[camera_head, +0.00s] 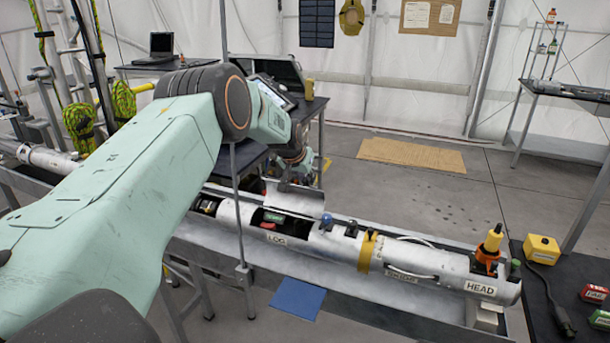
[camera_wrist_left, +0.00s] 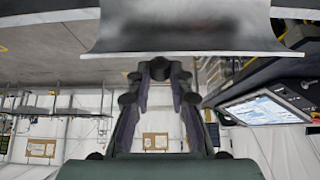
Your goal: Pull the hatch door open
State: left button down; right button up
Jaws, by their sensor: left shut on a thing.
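The hatch door (camera_head: 294,198) is a curved grey metal plate. In the head view it stands raised on the far side of the opening (camera_head: 280,222) in the long white tube, by the LOG label. In the left wrist view the door (camera_wrist_left: 190,28) spans the top of the picture. My left gripper (camera_head: 292,178) reaches down to the door's upper edge, its tips partly hidden in the head view. In the left wrist view its fingers (camera_wrist_left: 160,68) converge at the door's edge and are shut on it. My right gripper is not in view.
The tube (camera_head: 390,262) lies in a long metal trough (camera_head: 350,302). A yellow box (camera_head: 541,248) sits on the right table. Open floor (camera_head: 410,200) lies behind the tube.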

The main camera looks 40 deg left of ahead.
pick_arm(q)
jog(key=shift+w+a+r, duration=0.1)
jog(key=shift+w+r, duration=0.1)
jog(key=shift+w, duration=0.15)
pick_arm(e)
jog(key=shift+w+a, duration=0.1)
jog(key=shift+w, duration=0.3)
pick_arm(q)
jog(key=c, duration=1.2)
grip_release()
jog(key=shift+s+f, duration=0.1)
jog(key=shift+f, duration=0.1)
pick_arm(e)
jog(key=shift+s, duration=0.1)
pick_arm(q)
jog(key=v, duration=1.2)
jog(key=shift+r, duration=0.1)
